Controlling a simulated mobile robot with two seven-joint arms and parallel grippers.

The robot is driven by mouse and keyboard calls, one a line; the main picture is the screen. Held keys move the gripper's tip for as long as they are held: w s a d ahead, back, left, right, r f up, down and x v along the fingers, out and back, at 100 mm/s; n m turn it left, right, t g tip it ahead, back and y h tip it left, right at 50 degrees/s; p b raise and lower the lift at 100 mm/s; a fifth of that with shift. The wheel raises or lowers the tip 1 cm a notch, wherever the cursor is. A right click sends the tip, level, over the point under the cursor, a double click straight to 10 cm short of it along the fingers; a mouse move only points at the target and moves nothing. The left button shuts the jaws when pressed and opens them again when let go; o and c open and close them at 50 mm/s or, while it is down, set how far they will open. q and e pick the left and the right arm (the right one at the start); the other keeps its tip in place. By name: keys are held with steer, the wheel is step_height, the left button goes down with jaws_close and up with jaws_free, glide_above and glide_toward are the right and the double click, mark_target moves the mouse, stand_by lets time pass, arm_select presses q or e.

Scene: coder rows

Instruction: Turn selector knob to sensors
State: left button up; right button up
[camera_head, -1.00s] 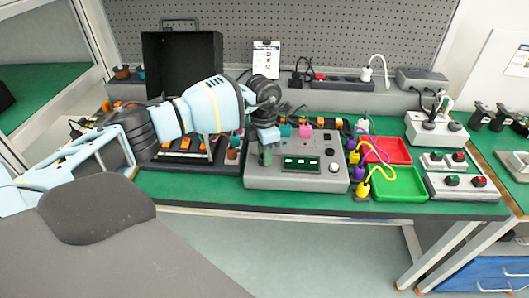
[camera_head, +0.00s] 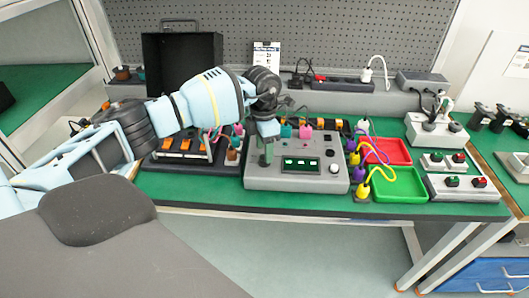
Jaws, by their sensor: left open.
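The grey control box (camera_head: 300,178) stands on the green bench, with a lit green display (camera_head: 301,163) on its top. A dark knob (camera_head: 329,152) and a white knob (camera_head: 333,168) sit to the right of the display. I cannot read any labels, so I cannot tell which knob is the selector. My right gripper is not in view.
A red tray (camera_head: 404,158) and a green tray (camera_head: 420,185) lie right of the box, with yellow and purple cables beside them. A black board with orange modules (camera_head: 178,160) is at the left. Button boxes (camera_head: 455,182) stand at the right. The bench's front strip is clear.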

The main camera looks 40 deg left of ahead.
arm_select(q)
step_height(320, 180, up, 5)
steer(key=shift+w+a+f, duration=0.1)
steer(key=shift+r, duration=0.3)
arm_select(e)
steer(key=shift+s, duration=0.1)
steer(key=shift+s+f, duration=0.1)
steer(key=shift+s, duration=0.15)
